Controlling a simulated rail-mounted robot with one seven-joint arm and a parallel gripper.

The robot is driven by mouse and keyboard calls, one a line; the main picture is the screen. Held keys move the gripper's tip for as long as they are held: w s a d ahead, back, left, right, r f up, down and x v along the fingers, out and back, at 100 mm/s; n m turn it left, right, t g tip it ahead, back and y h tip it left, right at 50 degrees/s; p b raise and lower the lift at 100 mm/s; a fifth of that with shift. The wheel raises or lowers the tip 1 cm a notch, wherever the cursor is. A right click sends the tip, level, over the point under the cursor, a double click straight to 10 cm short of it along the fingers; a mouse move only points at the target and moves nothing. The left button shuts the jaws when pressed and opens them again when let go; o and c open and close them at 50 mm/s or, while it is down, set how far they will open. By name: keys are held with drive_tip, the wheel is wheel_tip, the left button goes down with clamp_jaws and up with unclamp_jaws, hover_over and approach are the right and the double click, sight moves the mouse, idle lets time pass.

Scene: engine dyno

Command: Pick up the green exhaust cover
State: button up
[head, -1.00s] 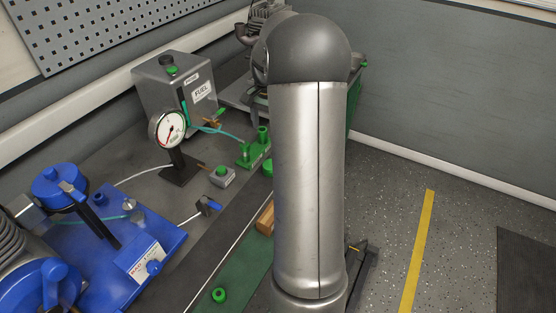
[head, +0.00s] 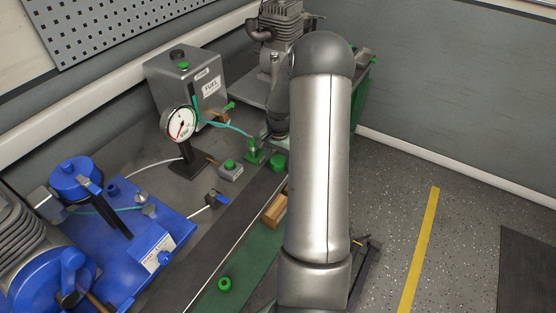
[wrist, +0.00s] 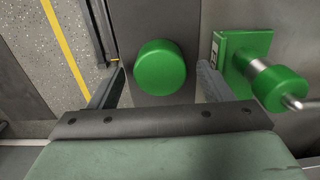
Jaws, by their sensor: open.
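In the wrist view the green cover (wrist: 160,67) shows from above, between the two fingers. My gripper (wrist: 161,78) is open, with one finger on each side of the cover and a gap to both. I cannot tell how far the fingertips are above the bench. In the head view my wrist comes down just behind the cover, and the fingers cannot be made out.
A green bracket with a cylinder (wrist: 260,75) stands close beside the right finger.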

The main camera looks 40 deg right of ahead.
drive_tip(key=shift+f, duration=0.35)
drive_tip(key=c, duration=1)
drive_tip(key=shift+r, duration=0.15)
drive_tip(key=shift+r, duration=0.25)
wheel_tip(320, 180, up, 2)
drive_tip(key=shift+r, duration=0.2)
drive_tip(key=s+a+r+b, duration=0.3)
drive_tip(key=s+a+r, duration=0.6)
drive_tip(key=s+a, duration=0.1)
drive_tip(key=shift+r+b, duration=0.3)
drive_tip(key=shift+r, duration=0.1)
